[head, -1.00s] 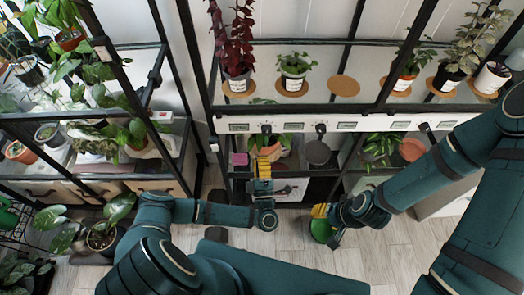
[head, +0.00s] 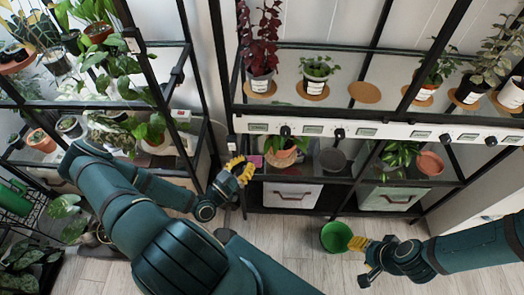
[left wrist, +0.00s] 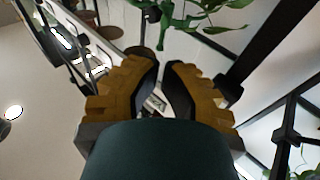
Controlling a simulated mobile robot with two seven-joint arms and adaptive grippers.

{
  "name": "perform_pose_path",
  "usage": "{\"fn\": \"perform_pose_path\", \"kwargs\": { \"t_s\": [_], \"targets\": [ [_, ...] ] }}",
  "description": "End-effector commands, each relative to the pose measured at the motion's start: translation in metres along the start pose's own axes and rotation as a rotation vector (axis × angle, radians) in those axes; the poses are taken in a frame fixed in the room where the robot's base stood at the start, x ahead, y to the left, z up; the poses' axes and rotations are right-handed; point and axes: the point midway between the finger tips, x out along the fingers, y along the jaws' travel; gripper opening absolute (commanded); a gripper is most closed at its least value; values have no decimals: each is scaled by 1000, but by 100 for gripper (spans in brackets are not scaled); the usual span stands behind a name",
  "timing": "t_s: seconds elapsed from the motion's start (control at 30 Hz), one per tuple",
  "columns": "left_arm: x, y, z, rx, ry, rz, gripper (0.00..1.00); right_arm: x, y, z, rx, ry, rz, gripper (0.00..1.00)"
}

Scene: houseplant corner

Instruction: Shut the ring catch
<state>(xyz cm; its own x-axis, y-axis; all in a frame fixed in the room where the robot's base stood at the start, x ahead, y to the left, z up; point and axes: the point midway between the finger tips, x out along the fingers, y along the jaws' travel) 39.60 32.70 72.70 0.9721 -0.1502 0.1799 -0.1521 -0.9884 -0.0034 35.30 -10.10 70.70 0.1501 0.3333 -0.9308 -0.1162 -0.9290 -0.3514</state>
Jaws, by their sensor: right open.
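I cannot make out the ring catch for certain in either view. My left gripper (head: 241,170) has yellow fingers and is near the dark upright at the left end of the middle shelf unit. In the left wrist view its fingertips (left wrist: 162,70) are close together, with a pale background patch showing between the fingers. Nothing held shows there; a dark round shape (left wrist: 140,52) lies beyond the left fingertip, and I cannot tell if they touch. My right gripper (head: 360,243) is open, low over the floor, just right of a green pot.
The green pot (head: 336,237) stands on the wooden floor. Several potted plants stand on the shelves above a white panel with knobs (head: 390,133). Two light bins (head: 292,195) fill the lower shelf. A plant-filled rack (head: 178,68) stands at the left.

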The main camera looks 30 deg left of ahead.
Motion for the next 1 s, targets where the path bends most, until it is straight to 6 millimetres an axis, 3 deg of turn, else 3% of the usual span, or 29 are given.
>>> {"fn": "perform_pose_path", "kwargs": {
  "t_s": [0.6, 0.8, 1.0],
  "targets": [
    [111, 1, 0, -2, 3, 1, 0, 11, 4, -1, -1, 5, 0, 47],
    [128, 1, 0, -4, 3, 0, 0, 12, 5, -1, -1, 6, 0, 47],
    [131, 0, 0, -3, 3, -1, 0, 12, 5, -1, -1, 7, 0, 47]
  ]
}}
